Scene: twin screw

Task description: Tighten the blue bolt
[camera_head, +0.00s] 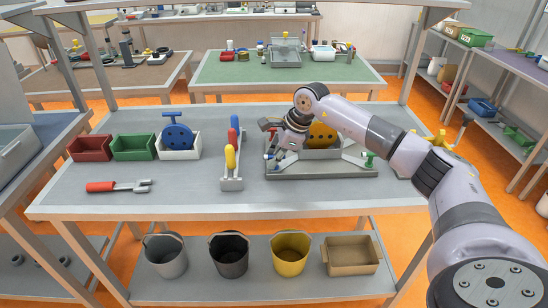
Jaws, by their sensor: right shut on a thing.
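A grey tray-like fixture (322,172) lies on the right part of the workbench. A small blue piece, seemingly the blue bolt (268,157), shows at the left end of the fixture, mostly hidden by my gripper. My right gripper (272,150) reaches in from the right, points down at the fixture's left end, and is shut around the bolt. The fingertips are small and partly hidden, so the exact contact is hard to see. My left gripper is out of view.
Behind my gripper is a yellow disc (322,136) in a box. To the left are a screwdriver rack (232,175), a blue disc (176,137), a green bin (133,147), a red bin (90,147) and a red-handled wrench (118,186).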

